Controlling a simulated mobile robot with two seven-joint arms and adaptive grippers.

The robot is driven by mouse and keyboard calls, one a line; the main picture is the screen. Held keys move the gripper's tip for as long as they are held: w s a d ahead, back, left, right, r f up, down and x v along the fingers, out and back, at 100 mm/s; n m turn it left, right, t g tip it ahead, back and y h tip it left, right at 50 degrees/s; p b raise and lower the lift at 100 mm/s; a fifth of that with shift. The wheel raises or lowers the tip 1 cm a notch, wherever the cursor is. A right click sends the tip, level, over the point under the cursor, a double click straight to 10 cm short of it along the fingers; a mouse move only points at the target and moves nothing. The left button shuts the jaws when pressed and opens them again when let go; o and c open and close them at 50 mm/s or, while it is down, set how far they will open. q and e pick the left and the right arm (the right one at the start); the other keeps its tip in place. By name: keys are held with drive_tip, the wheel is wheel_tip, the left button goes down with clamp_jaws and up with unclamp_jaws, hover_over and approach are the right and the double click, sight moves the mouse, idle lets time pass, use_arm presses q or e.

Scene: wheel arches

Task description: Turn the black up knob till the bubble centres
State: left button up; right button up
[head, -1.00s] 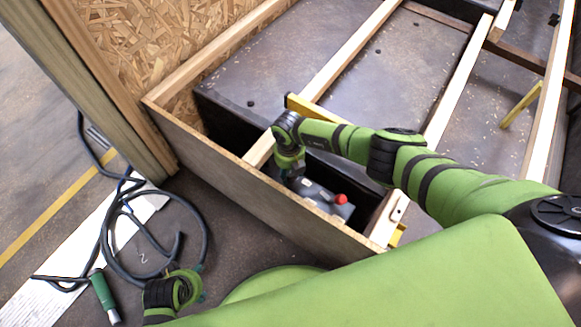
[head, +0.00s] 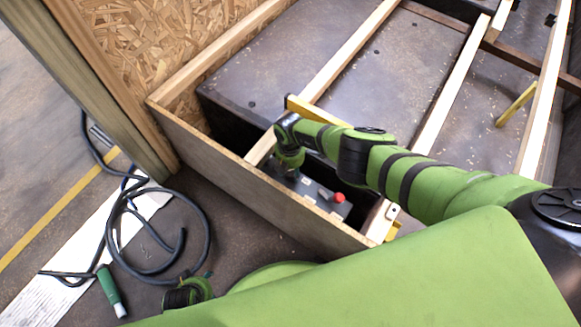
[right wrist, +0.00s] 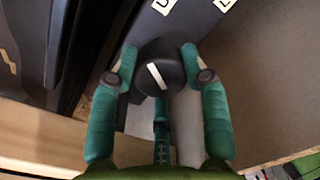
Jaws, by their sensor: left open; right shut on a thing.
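The black knob (right wrist: 160,72) with a white pointer line sits on a grey control box (head: 309,192) inside the wooden frame. In the right wrist view my right gripper (right wrist: 160,52) has its teal fingers on either side of the knob, shut on it. A label starting with "U" (right wrist: 163,5) is partly cut off nearby. In the head view my right gripper (head: 290,163) reaches down to the box and hides the knob. My left gripper (head: 207,276) is low in the head view, mostly hidden, open and away from the box. A yellow bar (head: 320,112), perhaps the level, lies by a rail; no bubble is discernible.
A red button (head: 338,197) stands on the box. The plywood side (head: 255,180) and pale wooden rails (head: 350,55) close in around my right arm. A coiled black cable (head: 160,270) and a green-handled tool (head: 110,288) lie on the floor at left.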

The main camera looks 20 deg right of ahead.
drive_tip(key=m, duration=0.3)
drive_tip(key=shift+s+m, duration=0.1)
drive_tip(key=shift+m, duration=0.3)
drive_tip(key=shift+m, duration=1.2)
drive_tip(key=o, duration=1.1)
drive_tip(key=shift+o, duration=0.2)
